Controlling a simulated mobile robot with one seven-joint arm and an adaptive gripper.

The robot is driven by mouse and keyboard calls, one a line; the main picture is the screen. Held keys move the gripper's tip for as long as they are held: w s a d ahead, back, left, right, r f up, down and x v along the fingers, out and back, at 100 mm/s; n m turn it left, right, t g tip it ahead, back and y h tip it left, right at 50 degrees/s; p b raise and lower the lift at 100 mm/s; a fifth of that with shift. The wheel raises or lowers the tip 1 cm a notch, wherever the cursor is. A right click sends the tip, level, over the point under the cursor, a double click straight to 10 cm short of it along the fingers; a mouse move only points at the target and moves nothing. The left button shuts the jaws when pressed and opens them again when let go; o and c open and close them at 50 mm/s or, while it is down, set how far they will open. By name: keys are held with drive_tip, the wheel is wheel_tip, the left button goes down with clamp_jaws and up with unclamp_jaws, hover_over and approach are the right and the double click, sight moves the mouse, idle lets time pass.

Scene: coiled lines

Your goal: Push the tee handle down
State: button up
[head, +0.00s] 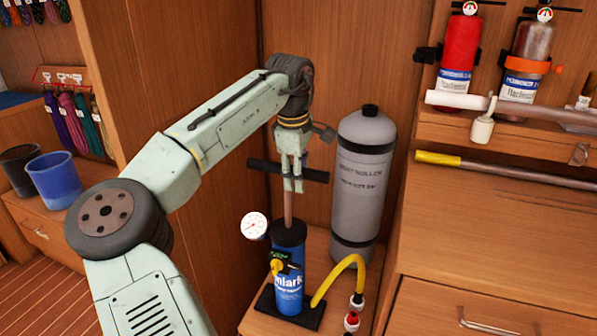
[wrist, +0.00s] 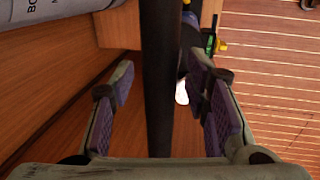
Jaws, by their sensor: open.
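The tee handle (head: 316,176) is a black crossbar on top of a brownish rod (head: 288,211), which rises well out of the blue pump cylinder (head: 288,286). My gripper (head: 293,186) points down at the middle of the crossbar. In the wrist view the handle (wrist: 158,60) runs as a dark bar between the two fingers of my gripper (wrist: 160,88). The fingers are open, with a gap on each side of the bar. The rod is mostly hidden behind the bar in the wrist view.
A grey tank (head: 362,200) stands close to the right of the pump. A yellow hose (head: 350,265) curves from the pump's side, and a round gauge (head: 254,226) sits at its left. A wooden wall stands behind; shelf drawers (head: 480,320) are at right.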

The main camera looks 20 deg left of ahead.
drive_tip(key=shift+f, duration=0.1)
drive_tip(key=shift+c, duration=0.5)
clamp_jaws()
idle(0.4)
